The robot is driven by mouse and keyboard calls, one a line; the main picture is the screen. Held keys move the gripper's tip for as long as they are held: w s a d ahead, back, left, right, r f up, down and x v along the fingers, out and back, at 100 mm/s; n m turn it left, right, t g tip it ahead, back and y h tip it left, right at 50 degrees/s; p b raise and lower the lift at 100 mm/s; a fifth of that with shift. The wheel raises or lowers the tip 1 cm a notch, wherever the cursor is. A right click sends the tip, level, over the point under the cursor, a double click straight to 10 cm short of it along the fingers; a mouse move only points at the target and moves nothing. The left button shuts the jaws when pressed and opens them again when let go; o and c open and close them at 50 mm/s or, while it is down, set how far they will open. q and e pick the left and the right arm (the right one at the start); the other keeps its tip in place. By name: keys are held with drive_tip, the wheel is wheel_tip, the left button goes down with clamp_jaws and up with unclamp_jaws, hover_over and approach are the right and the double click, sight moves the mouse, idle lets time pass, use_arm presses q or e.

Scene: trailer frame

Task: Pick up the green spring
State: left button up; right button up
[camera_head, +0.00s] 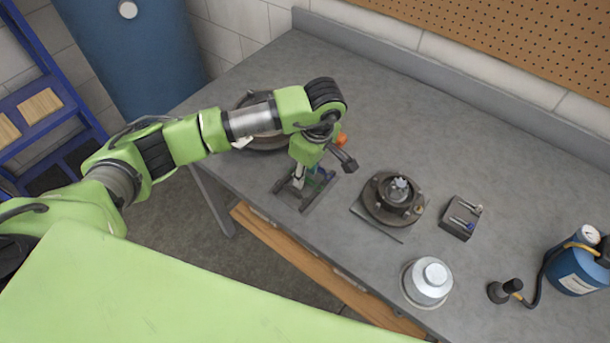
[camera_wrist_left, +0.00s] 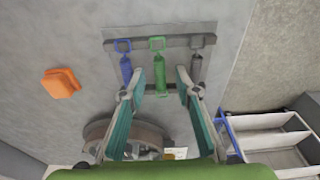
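The green spring (camera_wrist_left: 159,70) hangs on or lies against a dark rack (camera_wrist_left: 136,43), between a blue spring (camera_wrist_left: 125,66) on its left and a grey one (camera_wrist_left: 196,69) on its right. My left gripper (camera_wrist_left: 159,84) is open, with a finger on each side of the green spring's lower part and visible gaps to it. In the head view my left gripper (camera_head: 318,166) is over the small rack (camera_head: 318,194) on the bench and largely hides the springs. My right gripper is not in view.
The grey bench (camera_head: 400,130) has a round metal hub (camera_head: 392,199), a small block with pins (camera_head: 461,217), a silver canister (camera_head: 428,281) and a blue bottle (camera_head: 575,272). An orange object (camera_wrist_left: 60,83) lies beside the rack. The bench back is clear.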

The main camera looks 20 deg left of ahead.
sight(308, 178)
use_arm(q)
clamp_jaws()
drive_tip(key=shift+r, duration=0.2)
drive_tip(key=shift+r+b, duration=0.3)
drive_tip(key=shift+b, duration=0.15)
drive_tip(key=shift+d+r+b, duration=0.2)
drive_tip(key=shift+r+b, duration=0.55)
drive_tip(key=shift+r, duration=0.45)
drive_tip(key=s+d+r+b, duration=0.2)
drive_tip(key=s+d+r, duration=0.6)
drive_tip(key=r, duration=0.5)
drive_tip(key=shift+s+d, duration=0.3)
drive_tip(key=shift+s, duration=1.05)
